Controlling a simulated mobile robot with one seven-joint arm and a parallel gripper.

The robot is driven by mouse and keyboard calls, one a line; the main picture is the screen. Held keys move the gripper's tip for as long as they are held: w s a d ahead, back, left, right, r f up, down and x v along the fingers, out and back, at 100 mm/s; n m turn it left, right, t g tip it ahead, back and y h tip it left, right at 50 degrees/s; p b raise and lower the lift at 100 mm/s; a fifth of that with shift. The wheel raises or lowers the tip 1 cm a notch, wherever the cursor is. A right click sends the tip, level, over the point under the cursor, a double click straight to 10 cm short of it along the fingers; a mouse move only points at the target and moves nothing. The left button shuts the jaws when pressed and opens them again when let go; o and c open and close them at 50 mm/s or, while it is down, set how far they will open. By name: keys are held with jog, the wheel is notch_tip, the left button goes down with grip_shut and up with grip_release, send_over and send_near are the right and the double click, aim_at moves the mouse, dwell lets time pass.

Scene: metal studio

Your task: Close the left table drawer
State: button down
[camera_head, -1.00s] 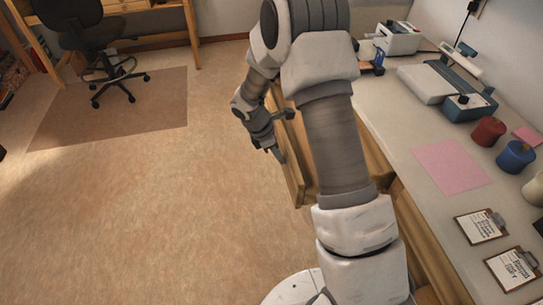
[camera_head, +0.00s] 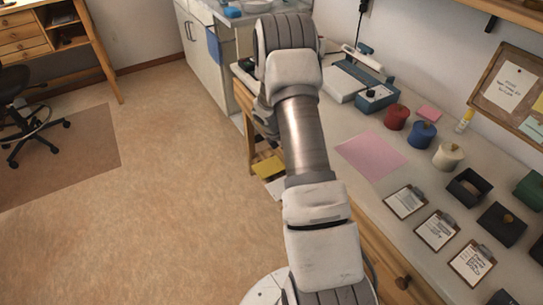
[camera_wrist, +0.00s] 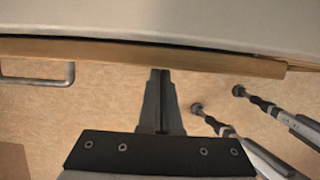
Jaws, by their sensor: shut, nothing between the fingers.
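The left drawer's wooden front (camera_wrist: 215,62) shows from above in the wrist view as a long strip beside the pale table top (camera_wrist: 200,20). A thin dark gap runs between them. A metal bar handle (camera_wrist: 40,80) sticks out from the front at the left. At the right end the front stands slightly proud of the neighbouring wood. My gripper (camera_wrist: 160,73) is shut and empty, its tips at or very near the front, to the right of the handle; I cannot tell if they touch. In the head view my arm hides the drawer and the gripper.
The table top (camera_head: 330,190) holds a pink sheet (camera_head: 370,154), several clipboards (camera_head: 437,230) and pots. A yellow folder (camera_head: 268,167) lies low beside my arm. Open floor (camera_head: 170,200) is to the left.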

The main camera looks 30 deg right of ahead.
jog(key=shift+d+p, duration=0.3)
jog(key=shift+d, duration=1.45)
jog(key=a+r+p, duration=0.1)
jog(key=a+r, duration=0.7)
jog(key=r, duration=0.1)
jog(key=shift+r, duration=0.15)
